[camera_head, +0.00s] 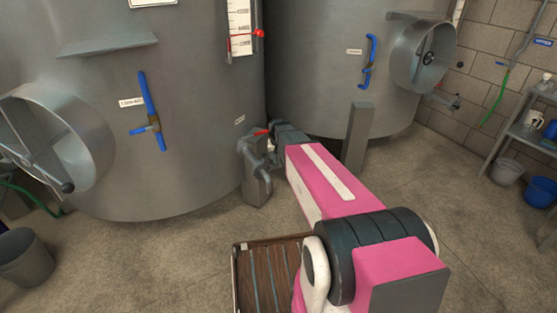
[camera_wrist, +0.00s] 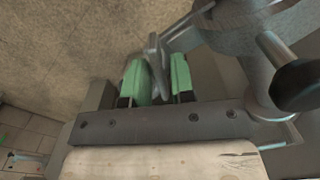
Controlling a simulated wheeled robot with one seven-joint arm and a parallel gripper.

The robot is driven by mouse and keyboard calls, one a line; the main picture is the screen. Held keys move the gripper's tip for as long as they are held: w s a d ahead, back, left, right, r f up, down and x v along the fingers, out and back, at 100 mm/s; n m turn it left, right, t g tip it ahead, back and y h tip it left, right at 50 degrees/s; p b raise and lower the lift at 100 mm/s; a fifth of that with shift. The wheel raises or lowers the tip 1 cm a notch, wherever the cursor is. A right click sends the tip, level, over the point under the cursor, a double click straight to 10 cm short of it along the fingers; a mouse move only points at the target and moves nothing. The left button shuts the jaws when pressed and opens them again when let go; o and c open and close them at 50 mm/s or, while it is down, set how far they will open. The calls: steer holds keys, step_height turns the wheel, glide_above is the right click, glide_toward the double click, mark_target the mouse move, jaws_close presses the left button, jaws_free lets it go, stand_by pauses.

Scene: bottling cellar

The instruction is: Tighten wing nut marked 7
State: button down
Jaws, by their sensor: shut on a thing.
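In the wrist view my gripper (camera_wrist: 157,72) has its two green-padded fingers around a thin grey metal piece, which looks like a wing of the wing nut (camera_wrist: 155,55). The fingers are shut on it. No number 7 can be read on it. A grey metal fitting with a rod (camera_wrist: 235,35) lies beside it at the right. In the head view my pink arm reaches forward to the gap between the two tanks. Its dark end (camera_head: 290,135) is beside a grey pipe valve with a red lever; the fingers and the nut cannot be made out there.
A large tank (camera_head: 190,60) with a round manway (camera_head: 55,140) is at left; another tank (camera_head: 310,60) is behind at right. A black knob (camera_wrist: 297,85) is close right of my gripper. Grey posts (camera_head: 357,140) stand by the tanks. Open floor (camera_head: 440,190) lies at right.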

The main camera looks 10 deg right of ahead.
steer(key=m, duration=0.6)
steer(key=shift+m, duration=0.3)
steer(key=m, duration=0.5)
steer(key=shift+m, duration=0.4)
steer(key=c, duration=1)
jaws_free()
steer(key=shift+o, duration=0.2)
steer(key=shift+r, duration=0.1)
step_height(320, 180, up, 11)
steer(key=shift+s+f, duration=0.1)
steer(key=shift+f, duration=0.1)
